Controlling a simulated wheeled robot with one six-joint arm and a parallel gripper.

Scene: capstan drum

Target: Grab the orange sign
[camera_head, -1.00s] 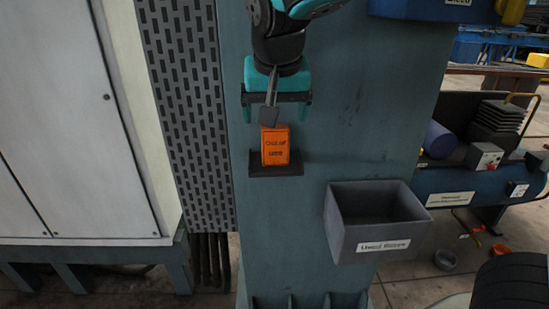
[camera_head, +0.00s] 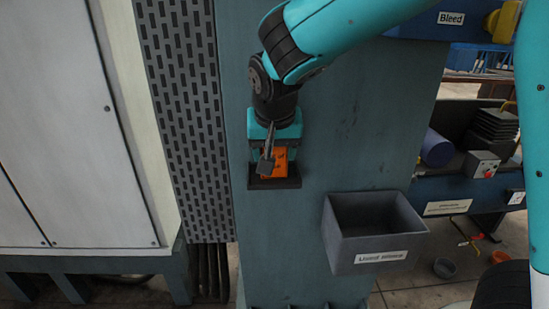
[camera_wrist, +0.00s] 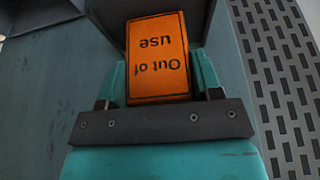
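The orange sign (camera_head: 281,162) stands in a dark holder (camera_head: 274,184) fixed to the teal column. In the wrist view the sign (camera_wrist: 157,58) faces me with "Out of use" upside down. My gripper (camera_head: 274,150) is at the sign from above. In the wrist view its teal fingers (camera_wrist: 160,80) lie against both side edges of the sign, with no clear gap, so it looks shut on it. The sign's lower part by the holder is partly covered by my gripper in the head view.
A grey open bin (camera_head: 374,231) with a white label is on the column at lower right. A perforated panel (camera_head: 180,110) runs along the left. A blue box marked "Bleed" (camera_head: 440,20) is at upper right. The column between is clear.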

